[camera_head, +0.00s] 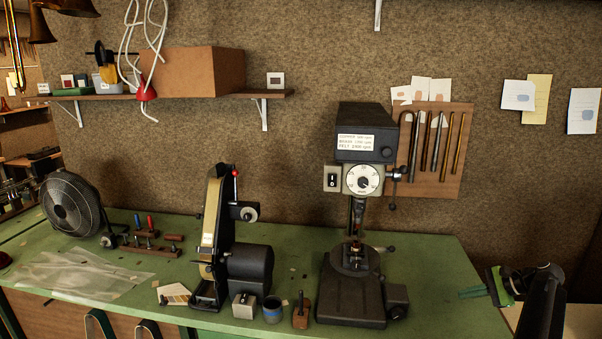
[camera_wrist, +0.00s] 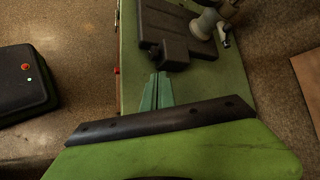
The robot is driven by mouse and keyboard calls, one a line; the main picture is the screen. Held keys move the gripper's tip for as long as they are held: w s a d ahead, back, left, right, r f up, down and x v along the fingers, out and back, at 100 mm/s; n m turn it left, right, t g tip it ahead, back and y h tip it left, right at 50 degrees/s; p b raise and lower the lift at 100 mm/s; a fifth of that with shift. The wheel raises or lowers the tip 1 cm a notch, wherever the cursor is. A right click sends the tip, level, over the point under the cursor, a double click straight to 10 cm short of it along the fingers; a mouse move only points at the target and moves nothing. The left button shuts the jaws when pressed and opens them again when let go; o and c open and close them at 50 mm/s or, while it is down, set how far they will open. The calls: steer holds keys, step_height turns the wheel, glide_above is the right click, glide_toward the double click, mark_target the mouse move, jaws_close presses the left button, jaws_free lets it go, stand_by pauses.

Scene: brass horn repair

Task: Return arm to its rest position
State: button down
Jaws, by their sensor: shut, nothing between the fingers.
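My gripper (camera_head: 473,292) shows at the right of the head view, just past the right end of the green bench (camera_head: 430,257). Its green fingers are closed together and point left, with nothing between them. In the wrist view the closed green fingertips (camera_wrist: 157,92) lie in front of the bench end and the dark drill press base (camera_wrist: 180,30). My dark arm comes in from the lower right of the head view.
A drill press (camera_head: 360,180), a belt sander (camera_head: 215,240) and a fan (camera_head: 72,203) stand on the bench. A small grey box (camera_head: 244,305) and a round tin (camera_head: 272,309) sit at its front edge. In the wrist view a black case (camera_wrist: 25,85) lies at the left.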

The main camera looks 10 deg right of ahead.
steer(key=w+a+f+n+g+b, duration=0.1)
steer(key=w+a+f+n+g, duration=0.15)
steer(key=a, duration=0.65)
steer(key=w+a+f+n+g+b, duration=0.1)
steer(key=w+a+f+n, duration=0.15)
steer(key=a, duration=0.65)
steer(key=s+a+f+n+g+h+b, duration=0.1)
steer(key=s+a+f+n+h, duration=0.1)
steer(key=a, duration=0.9)
steer(key=s+a+f+n+g+h+b, duration=0.1)
steer(key=s+a+f+n+g+h, duration=0.1)
steer(key=a+n, duration=0.5)
steer(key=s+a+f+n+g+h+b, duration=0.1)
steer(key=s+a+f+n+h, duration=0.1)
steer(key=a, duration=1.4)
step_height(320, 180, down, 3)
steer(key=s+n, duration=0.1)
steer(key=n, duration=0.1)
steer(key=shift+s+n, duration=0.4)
steer(key=shift+r+g, duration=0.1)
steer(key=shift+g, duration=0.15)
